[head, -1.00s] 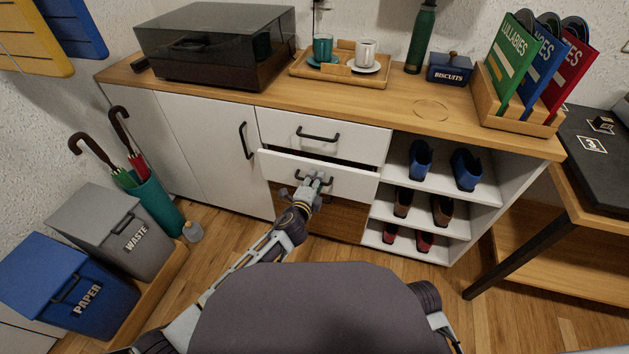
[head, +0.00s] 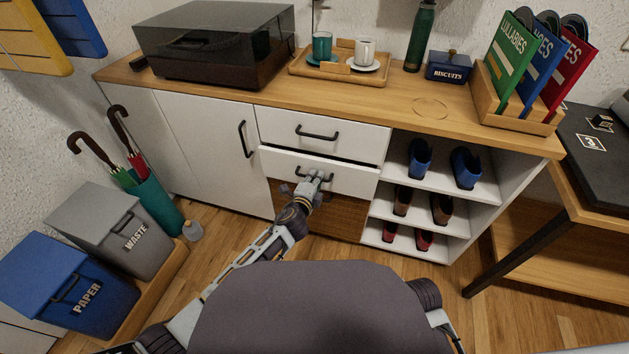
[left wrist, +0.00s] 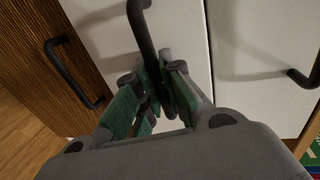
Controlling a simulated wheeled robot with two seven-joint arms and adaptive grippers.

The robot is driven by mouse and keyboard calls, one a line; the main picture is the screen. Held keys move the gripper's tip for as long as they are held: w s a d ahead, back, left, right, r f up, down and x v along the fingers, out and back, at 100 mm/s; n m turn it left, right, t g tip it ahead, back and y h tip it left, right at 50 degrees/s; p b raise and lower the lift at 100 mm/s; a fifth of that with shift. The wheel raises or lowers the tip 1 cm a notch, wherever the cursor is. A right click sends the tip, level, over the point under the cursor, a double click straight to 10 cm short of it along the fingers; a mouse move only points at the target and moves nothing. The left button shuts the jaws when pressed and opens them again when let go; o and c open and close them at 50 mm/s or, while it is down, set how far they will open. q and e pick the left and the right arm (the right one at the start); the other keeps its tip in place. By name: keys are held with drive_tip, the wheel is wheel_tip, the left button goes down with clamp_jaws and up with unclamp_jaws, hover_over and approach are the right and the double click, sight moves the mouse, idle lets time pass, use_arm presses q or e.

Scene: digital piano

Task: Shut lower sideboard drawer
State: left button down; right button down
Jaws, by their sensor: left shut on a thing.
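The lower sideboard drawer (head: 352,180) has a white front and sits below the white upper drawer (head: 358,140). Only a thin dark gap shows along its top edge, so its front stands nearly flush. My left gripper (head: 317,178) is at the middle of this front, shut on its dark bar handle, which it mostly hides in the head view. In the left wrist view, the green-padded fingers of the left gripper (left wrist: 165,88) close around the black handle (left wrist: 143,35). My right gripper is not in view.
A brown wood-grain panel (head: 340,215) lies below the drawer; its black handle (left wrist: 72,72) shows in the wrist view. Open shelves with shoes (head: 420,160) are to the right. A white cupboard door (head: 205,140) is to the left, and bins (head: 105,230) stand on the floor.

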use_arm(q)
drive_tip(key=w, duration=0.1)
drive_tip(key=w+d, duration=0.1)
drive_tip(key=w, duration=0.1)
drive_tip(key=shift+r, duration=0.1)
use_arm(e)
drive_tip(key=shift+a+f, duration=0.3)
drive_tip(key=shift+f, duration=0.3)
use_arm(q)
drive_tip(key=c, duration=1.5)
unclamp_jaws()
drive_tip(key=shift+w, duration=0.15)
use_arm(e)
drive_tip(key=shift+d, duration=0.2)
use_arm(q)
approach(318, 170)
drive_tip(key=shift+f+v, duration=0.2)
drive_tip(key=shift+v, duration=0.8)
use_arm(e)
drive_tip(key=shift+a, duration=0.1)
